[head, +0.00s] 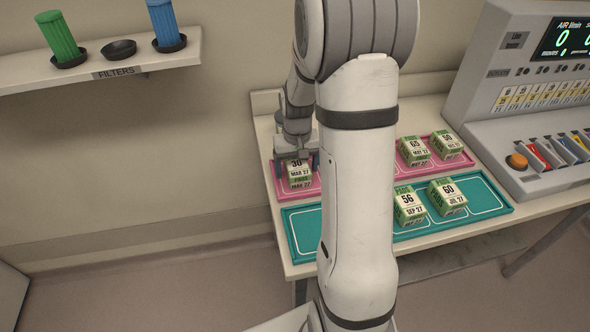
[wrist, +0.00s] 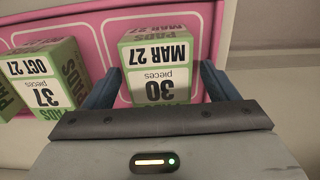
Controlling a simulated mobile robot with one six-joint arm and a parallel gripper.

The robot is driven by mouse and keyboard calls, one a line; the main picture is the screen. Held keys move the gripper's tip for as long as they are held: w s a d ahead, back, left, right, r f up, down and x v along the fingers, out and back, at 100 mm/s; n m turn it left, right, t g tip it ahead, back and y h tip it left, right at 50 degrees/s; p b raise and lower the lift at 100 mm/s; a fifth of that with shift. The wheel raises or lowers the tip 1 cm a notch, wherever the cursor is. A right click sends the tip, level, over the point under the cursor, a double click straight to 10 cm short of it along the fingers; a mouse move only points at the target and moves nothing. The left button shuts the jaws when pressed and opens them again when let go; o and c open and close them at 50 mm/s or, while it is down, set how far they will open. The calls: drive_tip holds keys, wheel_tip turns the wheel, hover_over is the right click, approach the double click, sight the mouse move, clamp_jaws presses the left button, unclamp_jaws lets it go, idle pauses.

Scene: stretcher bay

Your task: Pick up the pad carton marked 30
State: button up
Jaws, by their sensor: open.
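The pad carton marked 30 (head: 297,170) is a small green and white box on the pink tray (head: 284,193), at the left end in the head view. In the wrist view the carton (wrist: 160,85) shows its label upside down, reading 30 pieces and MAR 27. My gripper (wrist: 157,82) is open, with one dark blue finger on each side of the carton. I cannot tell whether the fingers touch it. In the head view my gripper (head: 297,157) is at the carton, and my arm hides the middle of the tray.
A carton marked 37 (wrist: 40,80) stands beside the left finger in the wrist view. Cartons 65 (head: 414,151) and 50 (head: 446,145) stand on the pink tray. Cartons 56 (head: 409,205) and 60 (head: 447,196) stand on the teal tray (head: 305,238). A console (head: 510,110) stands at right.

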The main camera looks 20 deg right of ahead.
drive_tip(key=c, duration=1.2)
